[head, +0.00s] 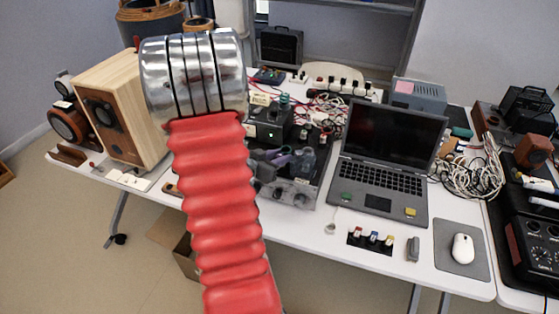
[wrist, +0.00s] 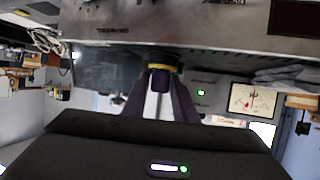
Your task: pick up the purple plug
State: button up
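In the wrist view, the two dark, purplish fingers of my gripper (wrist: 161,80) reach forward and come close together at their tips. A small dark purple piece, which looks like the purple plug (wrist: 160,83), shows between the tips. A yellow and black ring lies just beyond it. I cannot tell whether the fingers press on the piece. In the head view, my red ribbed arm with its metal joint crosses the picture, and my gripper is not clear. A small purple shape (head: 283,155) shows right of the arm among dark equipment; I cannot tell what it is.
A black box (head: 268,120) with a green light stands behind the purple shape. An open laptop (head: 385,160) is to the right, and a wooden speaker (head: 115,115) to the left. Cables (head: 470,170) and a mouse (head: 462,248) lie further right. Red cables clutter the back.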

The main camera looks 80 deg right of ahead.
aim_at(279, 155)
grip_shut()
jog(key=shift+r, duration=0.1)
jog(key=shift+r, duration=4.95)
